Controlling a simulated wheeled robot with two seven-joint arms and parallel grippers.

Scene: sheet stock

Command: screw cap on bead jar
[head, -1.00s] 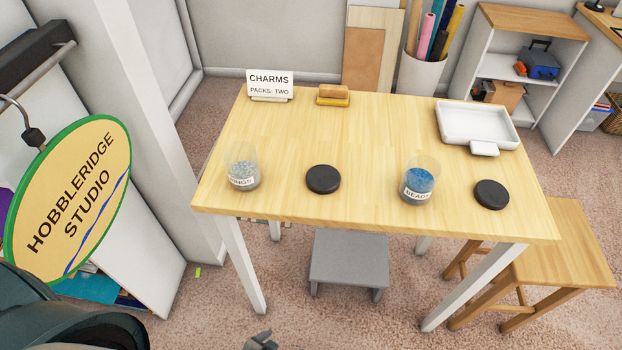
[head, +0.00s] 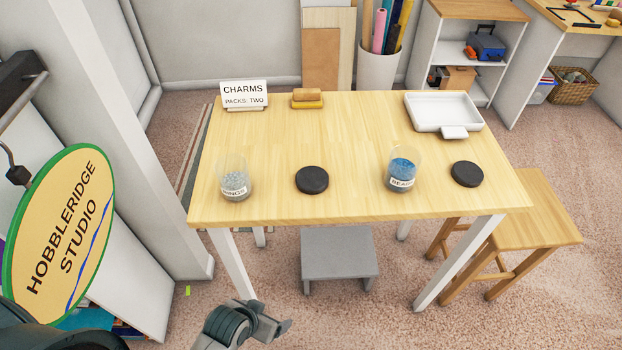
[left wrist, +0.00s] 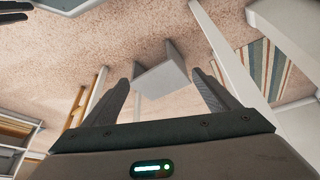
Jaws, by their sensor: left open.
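The bead jar (head: 402,176), clear with blue beads and a BEADS label, stands upright and open on the table, right of centre. A round black cap (head: 467,174) lies flat to its right, apart from it. A second black cap (head: 312,180) lies flat between the bead jar and the rings jar (head: 235,184), which is open with grey contents. My left gripper (head: 272,318) is in front of the table, low and away from both jars. In the left wrist view its fingers (left wrist: 163,93) are apart and empty. Dark finger-like parts, perhaps my right gripper (left wrist: 14,12), show at that view's upper left corner.
The wooden table (head: 340,140) has a clear middle. A CHARMS sign (head: 244,95), a yellow-brown block (head: 307,98) and a white tray (head: 443,112) stand at its back. A grey step (head: 339,255) is under the front edge. A wooden bench (head: 535,220) stands at right.

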